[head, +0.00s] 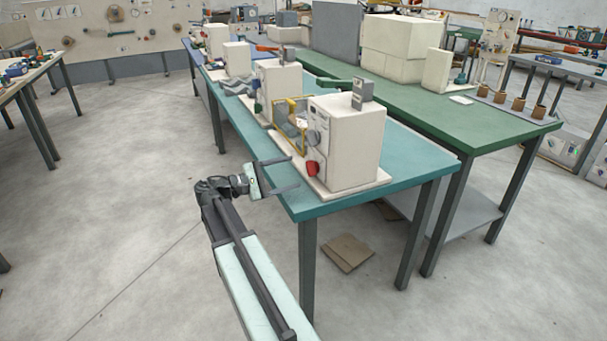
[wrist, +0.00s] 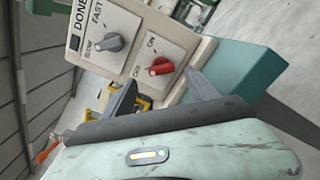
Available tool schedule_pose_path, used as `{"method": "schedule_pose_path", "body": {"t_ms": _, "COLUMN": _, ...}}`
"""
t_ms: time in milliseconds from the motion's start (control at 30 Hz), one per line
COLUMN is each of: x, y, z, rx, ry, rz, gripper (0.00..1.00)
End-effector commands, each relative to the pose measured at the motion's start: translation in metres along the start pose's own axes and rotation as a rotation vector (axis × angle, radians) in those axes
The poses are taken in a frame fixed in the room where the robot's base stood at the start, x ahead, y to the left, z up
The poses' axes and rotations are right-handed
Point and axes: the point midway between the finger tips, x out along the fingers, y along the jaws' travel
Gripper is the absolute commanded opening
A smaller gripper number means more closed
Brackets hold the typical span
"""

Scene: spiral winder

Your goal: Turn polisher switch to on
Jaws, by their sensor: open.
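The nearest cream machine (head: 349,142) stands at the front end of the teal table and has a red knob (head: 312,168) low on its front face. In the wrist view the red knob (wrist: 160,67) sits beside small ON and OFF labels on a cream panel (wrist: 130,15). Which label the knob points at is hard to tell. My gripper (head: 294,172) is open in front of this face. In the wrist view its fingers (wrist: 161,80) spread to either side below the red knob, with nothing between them. I see no contact with the knob.
A grey FAST/SLOW dial (wrist: 110,43) sits left of the red knob in the wrist view. A yellow-framed unit (head: 284,120) and more cream machines stand farther along the teal table (head: 410,160). Open floor lies left of the table.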

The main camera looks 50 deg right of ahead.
Motion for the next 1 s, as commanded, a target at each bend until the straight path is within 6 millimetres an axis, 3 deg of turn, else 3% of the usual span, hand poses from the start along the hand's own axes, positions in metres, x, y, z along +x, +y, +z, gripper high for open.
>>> {"method": "schedule_pose_path", "body": {"t_ms": 300, "x": 0.054, "y": -0.001, "z": 0.000, "rx": 0.001, "ry": 0.000, "rz": -0.003, "gripper": 0.67}}
{"method": "schedule_pose_path", "body": {"t_ms": 667, "x": 0.062, "y": -0.001, "z": 0.000, "rx": 0.002, "ry": 0.003, "rz": -0.001, "gripper": 0.67}}
{"method": "schedule_pose_path", "body": {"t_ms": 800, "x": 0.062, "y": 0.000, "z": -0.001, "rx": 0.002, "ry": 0.003, "rz": -0.001, "gripper": 0.28}}
{"method": "schedule_pose_path", "body": {"t_ms": 900, "x": 0.062, "y": 0.000, "z": -0.001, "rx": 0.002, "ry": 0.003, "rz": 0.001, "gripper": 0.05}}
{"method": "schedule_pose_path", "body": {"t_ms": 933, "x": 0.049, "y": -0.004, "z": 0.004, "rx": 0.002, "ry": 0.007, "rz": 0.004, "gripper": 0.05}}
{"method": "schedule_pose_path", "body": {"t_ms": 1000, "x": 0.056, "y": -0.001, "z": 0.001, "rx": 0.003, "ry": 0.005, "rz": 0.002, "gripper": 0.05}}
